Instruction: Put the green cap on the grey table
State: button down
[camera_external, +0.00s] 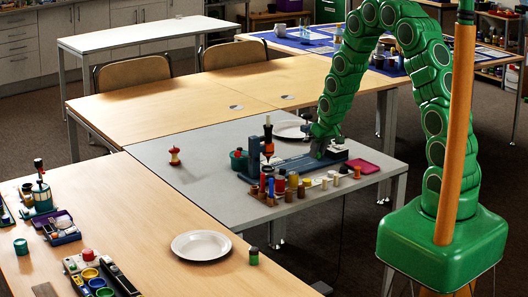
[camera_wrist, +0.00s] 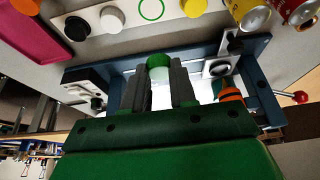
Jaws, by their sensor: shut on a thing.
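My gripper (camera_wrist: 160,82) is shut on the green cap (camera_wrist: 158,61), which shows between the tips of its two dark fingers in the wrist view. In the external view my gripper (camera_external: 318,149) is low over the long dark-blue fixture on the grey table (camera_external: 185,188); the cap cannot be made out there. In the wrist view a white strip (camera_wrist: 132,17) carries yellow, pale and black round caps and one bare green ring outline. The fixture's blue frame (camera_wrist: 201,50) surrounds the gripper fingers. Whether the cap touches anything below is unclear.
A pink tray (camera_external: 363,166) lies right of the fixture. Several small coloured cylinders and cans (camera_external: 280,184) stand in front of it. A red spool-like object (camera_external: 175,156) and a green pot (camera_external: 238,160) stand left. The grey table's left and front-left surface is clear.

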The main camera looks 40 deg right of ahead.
send_over(307, 175)
jog(key=s, duration=0.1)
jog(key=shift+s+f, duration=0.2)
jog(key=shift+f, duration=3.85)
jog(key=shift+f, duration=0.1)
jog(key=c, duration=0.9)
grip_release()
